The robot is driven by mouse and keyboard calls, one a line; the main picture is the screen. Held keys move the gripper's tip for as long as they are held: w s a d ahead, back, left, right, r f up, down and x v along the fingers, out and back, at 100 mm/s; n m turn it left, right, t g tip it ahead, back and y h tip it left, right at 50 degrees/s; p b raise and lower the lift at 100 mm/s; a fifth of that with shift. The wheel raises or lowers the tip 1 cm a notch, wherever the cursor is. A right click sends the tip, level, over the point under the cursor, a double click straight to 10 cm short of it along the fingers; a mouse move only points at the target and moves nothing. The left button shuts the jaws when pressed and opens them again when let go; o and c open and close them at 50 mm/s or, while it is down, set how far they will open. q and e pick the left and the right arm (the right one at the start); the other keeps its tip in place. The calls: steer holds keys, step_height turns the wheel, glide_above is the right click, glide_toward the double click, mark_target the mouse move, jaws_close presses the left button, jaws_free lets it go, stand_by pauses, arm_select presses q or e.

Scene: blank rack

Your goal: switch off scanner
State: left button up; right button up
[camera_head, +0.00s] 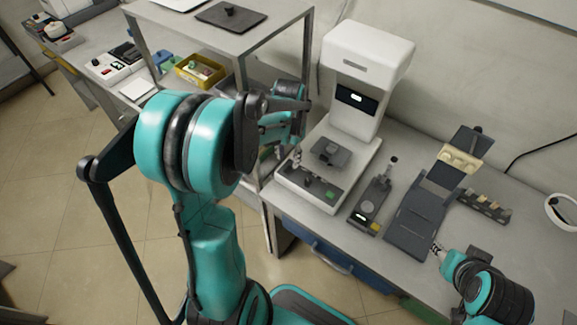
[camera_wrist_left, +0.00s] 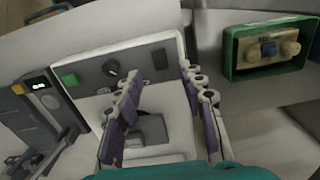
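The scanner (camera_head: 367,75) is a tall white machine with a lit display on its column, standing on the bench. Its low base carries a dark front panel (camera_head: 318,185) with a green button (camera_head: 330,195). In the left wrist view the panel (camera_wrist_left: 130,73) shows the green button (camera_wrist_left: 69,79), a round black knob (camera_wrist_left: 111,67) and a dark switch (camera_wrist_left: 160,58). My left gripper (camera_wrist_left: 160,78) is open and empty above the panel's switch end, fingers apart; contact cannot be told. My right gripper (camera_head: 437,249) is at the lower right, its fingers too small to judge.
A small device with a yellow button (camera_head: 370,205) and a dark angled stand (camera_head: 420,215) stand right of the scanner. A metal shelf (camera_head: 225,38) stands left of it. A green box (camera_wrist_left: 265,48) with fittings shows in the left wrist view.

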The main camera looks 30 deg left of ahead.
mark_target(288, 169)
arm_select(q)
step_height(288, 169, down, 5)
steer(key=shift+f+b, duration=0.1)
steer(key=shift+b, duration=0.65)
steer(key=shift+c, duration=0.3)
